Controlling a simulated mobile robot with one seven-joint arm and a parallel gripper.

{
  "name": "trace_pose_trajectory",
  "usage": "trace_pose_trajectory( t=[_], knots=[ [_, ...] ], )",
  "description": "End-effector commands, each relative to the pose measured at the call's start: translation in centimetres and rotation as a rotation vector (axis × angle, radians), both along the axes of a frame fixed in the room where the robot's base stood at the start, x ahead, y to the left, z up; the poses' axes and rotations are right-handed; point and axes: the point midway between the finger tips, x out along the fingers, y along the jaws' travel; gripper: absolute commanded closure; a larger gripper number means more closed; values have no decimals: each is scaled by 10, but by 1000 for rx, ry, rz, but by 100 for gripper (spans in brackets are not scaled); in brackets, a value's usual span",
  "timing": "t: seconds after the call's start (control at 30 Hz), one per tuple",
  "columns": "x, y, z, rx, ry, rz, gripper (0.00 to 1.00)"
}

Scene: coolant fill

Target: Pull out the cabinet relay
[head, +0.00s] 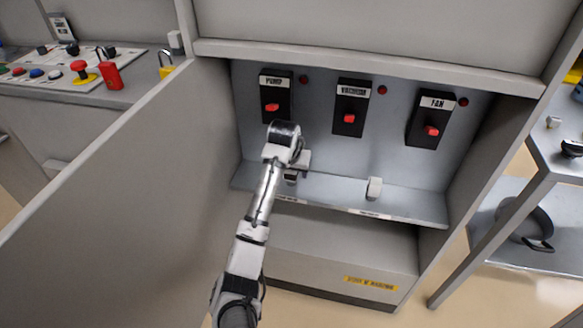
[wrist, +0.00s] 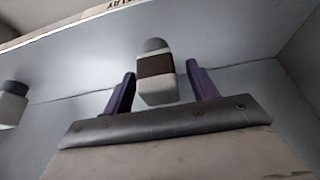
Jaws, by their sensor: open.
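A relay (wrist: 156,75), pale with a dark brown band and grey top, is seated on the cabinet's metal shelf. In the wrist view it sits between the two purple fingers of my gripper (wrist: 160,90), which are open with a gap on each side. In the head view my gripper (head: 292,172) is at the left part of the shelf, and my arm partly hides the relay there. A second relay (head: 374,188), white, stands further right on the shelf; a similar pale block shows at the left edge of the wrist view (wrist: 10,104).
The open cabinet (head: 340,225) has three black switches with red knobs on its back wall, labelled PUMP (head: 275,97), a middle one (head: 350,107) and FAN (head: 430,118). The open door (head: 120,190) stands left of my arm. A side table (head: 520,215) is at right.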

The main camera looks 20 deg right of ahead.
Motion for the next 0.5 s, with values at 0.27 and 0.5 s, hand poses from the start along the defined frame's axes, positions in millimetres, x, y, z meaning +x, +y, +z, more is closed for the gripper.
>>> trace_pose_trajectory(
  t=[0.27,0.5],
  knots=[
    [0,0,0,0,0,0,56],
    [0,0,0,0,0,0,88]
  ],
)
